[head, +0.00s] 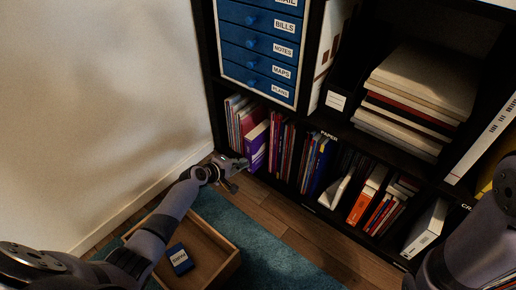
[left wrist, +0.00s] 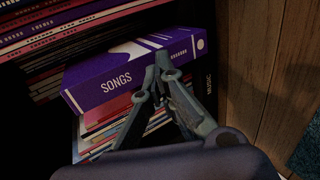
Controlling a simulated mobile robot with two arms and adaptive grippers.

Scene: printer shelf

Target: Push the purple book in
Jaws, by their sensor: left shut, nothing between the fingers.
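The purple book (head: 256,146) stands in the lower left shelf compartment and sticks out past the books beside it. In the left wrist view its spine (left wrist: 115,84) reads "SONGS". My left gripper (head: 242,164) is shut and empty, just in front of the lower part of the purple book. In the left wrist view the closed fingertips (left wrist: 162,62) overlap the book's spine; I cannot tell whether they touch it. My right arm shows at the right edge of the head view, but its gripper is not in view.
Other books (head: 283,140) stand close to the right of the purple one. A blue drawer unit (head: 258,45) sits above. A wooden tray (head: 226,268) holding a dark blue item (head: 180,259) rests on the teal rug (head: 281,262). The wall is to the left.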

